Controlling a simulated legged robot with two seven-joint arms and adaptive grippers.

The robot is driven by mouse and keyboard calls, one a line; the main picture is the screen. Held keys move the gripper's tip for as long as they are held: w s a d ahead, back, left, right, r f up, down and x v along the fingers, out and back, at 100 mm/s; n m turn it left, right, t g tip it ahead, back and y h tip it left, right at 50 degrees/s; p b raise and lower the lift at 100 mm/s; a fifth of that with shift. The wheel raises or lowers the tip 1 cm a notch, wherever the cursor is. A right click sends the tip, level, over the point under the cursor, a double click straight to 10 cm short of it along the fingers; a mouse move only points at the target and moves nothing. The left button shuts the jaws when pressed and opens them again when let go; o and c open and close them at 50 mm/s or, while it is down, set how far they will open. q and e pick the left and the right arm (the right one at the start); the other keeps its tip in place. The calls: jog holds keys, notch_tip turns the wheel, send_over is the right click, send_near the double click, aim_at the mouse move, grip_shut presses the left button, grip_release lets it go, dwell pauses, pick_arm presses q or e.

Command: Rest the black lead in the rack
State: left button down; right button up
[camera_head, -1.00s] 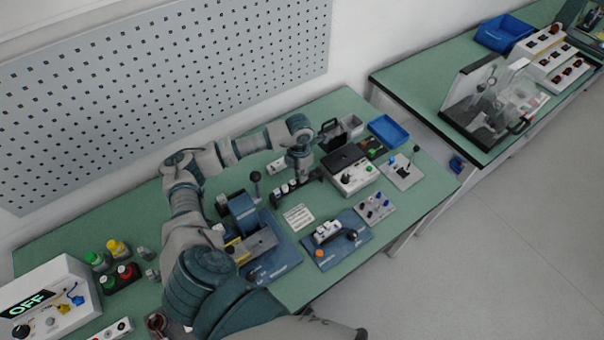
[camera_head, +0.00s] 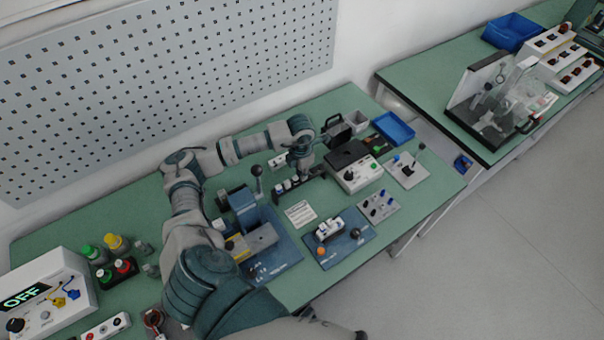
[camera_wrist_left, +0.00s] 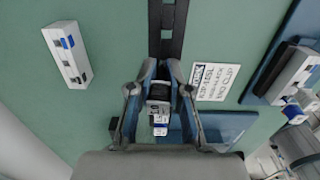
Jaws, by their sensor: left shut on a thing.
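My left gripper (camera_head: 302,170) points down over the black rack (camera_head: 316,173) near the back of the bench. In the left wrist view the rack (camera_wrist_left: 167,32) runs as a dark bar just beyond the fingertips. There the gripper (camera_wrist_left: 161,76) is shut on a small black piece, which I take to be the black lead (camera_wrist_left: 160,92). I cannot tell whether the lead touches the rack. White pieces with blue or dark parts (camera_wrist_left: 160,120) show below it between the fingers. In the head view the gripper hides the lead. My right gripper is not in view.
A blue fixture with a lever (camera_head: 247,207) stands left of the rack. A white label card (camera_head: 299,214) lies in front of it. A white switch block (camera_wrist_left: 68,55) lies left of the gripper in the wrist view.

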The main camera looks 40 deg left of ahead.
pick_arm(q)
jog(key=shift+s+d+f+b, duration=0.15)
jog(key=shift+s+f, duration=0.1)
jog(key=shift+f, duration=0.3)
jog(key=shift+s+d+f+b, duration=0.1)
jog(key=shift+s+f+b, duration=0.1)
jog(key=shift+f, duration=0.35)
jog(key=c, duration=1.3)
grip_release()
jog(key=shift+o, duration=1.4)
jog(key=shift+w+a+f, duration=0.1)
jog(key=shift+w+f, duration=0.05)
jog(key=shift+w+a+f, duration=0.2)
jog(key=shift+w+f, duration=0.05)
jog(key=shift+w, duration=0.1)
jog(key=shift+w+a, duration=0.25)
jog(key=shift+a, duration=0.05)
jog(key=shift+s+r, duration=0.15)
jog(key=shift+r, duration=0.1)
jog(key=shift+d+r, duration=0.15)
jog(key=shift+d, duration=0.15)
jog(key=shift+a, duration=0.2)
